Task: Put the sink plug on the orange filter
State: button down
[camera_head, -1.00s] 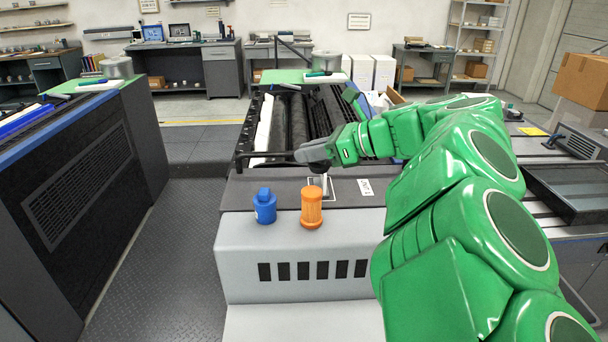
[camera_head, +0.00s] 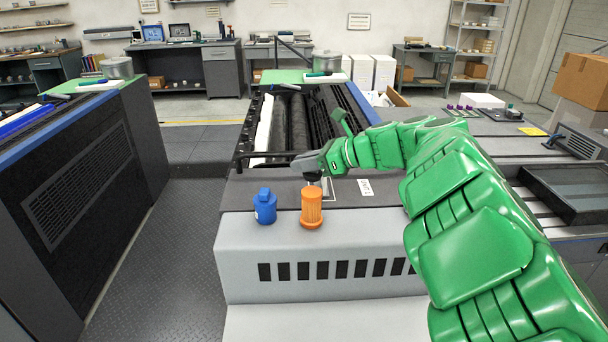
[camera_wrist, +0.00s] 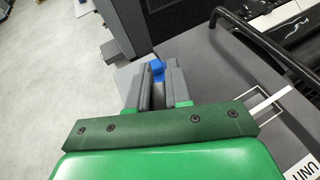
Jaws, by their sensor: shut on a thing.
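The orange filter (camera_head: 312,208) stands upright on the grey top of the machine, right of a blue bottle. The filter is hidden there.
The blue bottle (camera_head: 265,206) stands close left of the filter; part of it shows beyond the fingertips in the wrist view (camera_wrist: 157,70). A white label (camera_head: 366,187) lies to the right. Black rollers and a rail (camera_head: 265,156) are behind. The machine's front edge is near.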

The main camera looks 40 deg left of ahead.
aim_at(305, 174)
jog(key=shift+w+a+f, duration=0.1)
jog(key=shift+f, duration=0.15)
jog(key=shift+a+f, duration=0.1)
jog(key=shift+f, duration=1.5)
jog(key=shift+f, duration=0.15)
jog(key=c, duration=1.1)
grip_release()
jog(key=shift+o, duration=0.2)
jog(key=shift+w+r, duration=0.1)
jog(key=shift+r, duration=0.1)
jog(key=v, duration=1.2)
jog(key=shift+f, duration=0.1)
